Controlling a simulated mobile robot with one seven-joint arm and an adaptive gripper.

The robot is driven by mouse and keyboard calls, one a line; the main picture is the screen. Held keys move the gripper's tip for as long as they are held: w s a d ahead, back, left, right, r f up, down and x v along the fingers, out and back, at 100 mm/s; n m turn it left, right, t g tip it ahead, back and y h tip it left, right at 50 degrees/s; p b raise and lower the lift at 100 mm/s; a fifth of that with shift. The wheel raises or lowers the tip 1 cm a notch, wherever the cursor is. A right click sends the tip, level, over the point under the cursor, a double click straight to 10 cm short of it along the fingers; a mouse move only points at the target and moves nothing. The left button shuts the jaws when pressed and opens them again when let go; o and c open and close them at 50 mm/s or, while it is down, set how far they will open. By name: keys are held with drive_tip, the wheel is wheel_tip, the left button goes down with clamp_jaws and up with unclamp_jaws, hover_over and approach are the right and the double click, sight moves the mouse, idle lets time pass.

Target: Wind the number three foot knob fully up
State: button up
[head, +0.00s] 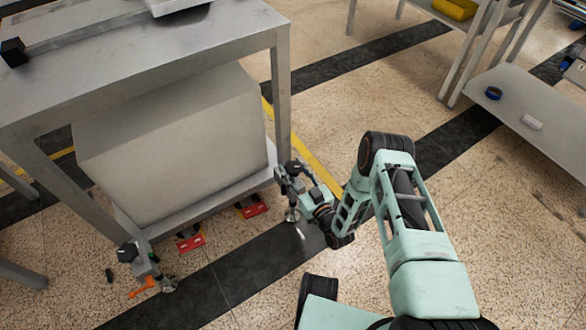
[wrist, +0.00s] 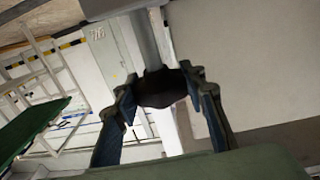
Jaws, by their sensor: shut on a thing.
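A black foot knob (wrist: 160,90) sits on a grey upright stem between the two fingers of my gripper (wrist: 163,84) in the wrist view. The fingers are closed against its sides. In the head view my gripper (head: 287,178) is at the lower right corner of the steel bench (head: 225,28), at the foot there. The round metal foot pad (head: 292,214) shows below it on the floor. I cannot read any foot number.
A large grey block (head: 175,150) fills the space under the bench. Red items (head: 190,243) lie on the floor along its front. An orange piece (head: 141,287) lies near the left foot. Open floor lies to the right, with a shelf (head: 535,115) beyond.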

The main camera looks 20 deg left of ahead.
drive_tip(key=n+g+y, duration=0.1)
drive_tip(key=n+g, duration=0.1)
drive_tip(key=g, duration=0.1)
drive_tip(key=n+g+y, duration=0.2)
drive_tip(key=shift+w+n+g+y, duration=0.1)
drive_tip(key=shift+n+g+y, duration=0.2)
drive_tip(key=shift+g, duration=0.1)
drive_tip(key=shift+n+g+y, duration=0.6)
drive_tip(key=shift+n+g, duration=0.9)
drive_tip(key=shift+g, duration=1.2)
drive_tip(key=o, duration=1.2)
drive_tip(key=shift+c, duration=0.2)
drive_tip(key=d, duration=1.2)
drive_tip(key=shift+s, duration=0.4)
drive_tip(key=shift+a, duration=0.1)
